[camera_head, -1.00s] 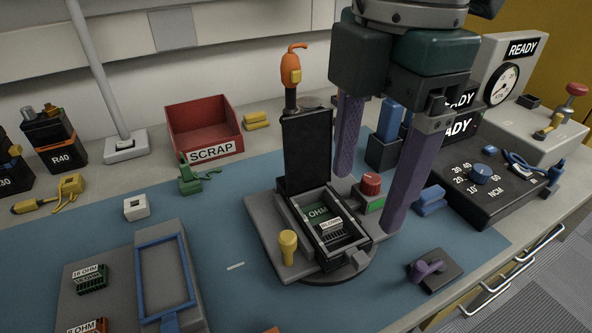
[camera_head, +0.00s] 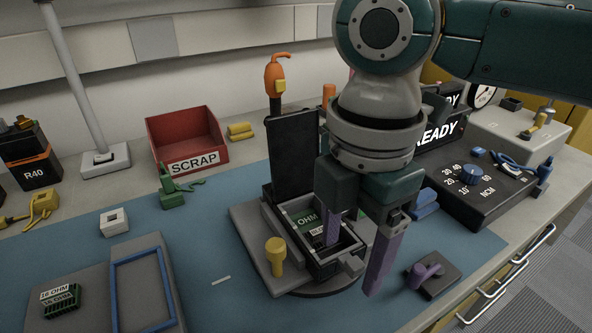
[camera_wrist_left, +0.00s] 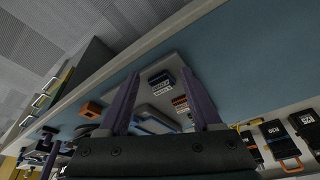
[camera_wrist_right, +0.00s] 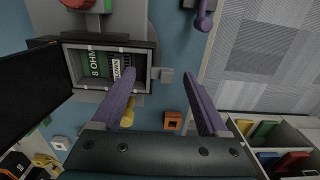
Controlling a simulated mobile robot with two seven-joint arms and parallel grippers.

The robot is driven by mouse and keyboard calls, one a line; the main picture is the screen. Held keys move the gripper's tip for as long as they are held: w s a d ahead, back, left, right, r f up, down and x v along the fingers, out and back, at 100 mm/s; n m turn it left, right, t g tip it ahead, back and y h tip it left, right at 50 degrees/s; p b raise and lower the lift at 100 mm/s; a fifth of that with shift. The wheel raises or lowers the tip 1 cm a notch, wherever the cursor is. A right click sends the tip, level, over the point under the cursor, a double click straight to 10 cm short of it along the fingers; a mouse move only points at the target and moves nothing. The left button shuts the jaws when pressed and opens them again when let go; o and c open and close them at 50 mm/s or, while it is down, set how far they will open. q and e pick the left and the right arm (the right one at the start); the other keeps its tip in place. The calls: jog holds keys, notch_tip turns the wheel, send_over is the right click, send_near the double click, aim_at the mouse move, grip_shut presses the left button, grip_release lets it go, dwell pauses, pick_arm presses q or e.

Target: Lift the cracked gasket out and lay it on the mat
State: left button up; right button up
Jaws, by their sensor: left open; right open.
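An open dark radio case (camera_head: 318,262) sits in a grey fixture (camera_head: 245,222), its black lid upright at the back. A pale grey rim (camera_wrist_right: 106,45) lines the case opening; I cannot tell whether it is the cracked gasket, and no crack shows. Inside is a green board marked OHM (camera_head: 306,219). My right gripper (camera_head: 352,268) is open, one finger over the case opening and the other beyond its right side, apparently empty. The blue mat (camera_head: 215,258) lies under the fixture. My left gripper (camera_wrist_left: 160,72) is open and empty in its wrist view, outside the head view.
A blue rectangular frame (camera_head: 115,290) lies on a grey tray at lower left. A yellow knob (camera_head: 275,249) stands on the fixture's front. A purple-handled block (camera_head: 432,277) is at right, a red SCRAP bin (camera_head: 187,140) behind.

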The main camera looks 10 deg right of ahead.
grip_shut()
dwell(0.5)
jog(key=shift+r, duration=0.1)
pick_arm(q)
jog(key=shift+w+r, duration=0.1)
jog(key=shift+r, duration=0.15)
pick_arm(e)
jog(key=shift+s+r, duration=0.25)
jog(key=shift+r, duration=0.15)
pick_arm(q)
notch_tip(320, 180, up, 3)
jog(key=p, duration=0.3)
jog(key=shift+p, duration=0.35)
pick_arm(e)
jog(key=s+d+r, duration=0.2)
jog(key=s+r, duration=0.1)
jog(key=s, duration=0.3)
jog(key=s+d+r, duration=0.2)
jog(key=s+r, duration=0.2)
jog(key=s, duration=0.2)
jog(key=shift+s+d, duration=0.35)
pick_arm(q)
jog(key=shift+r, duration=0.15)
pick_arm(e)
jog(key=shift+r, duration=0.15)
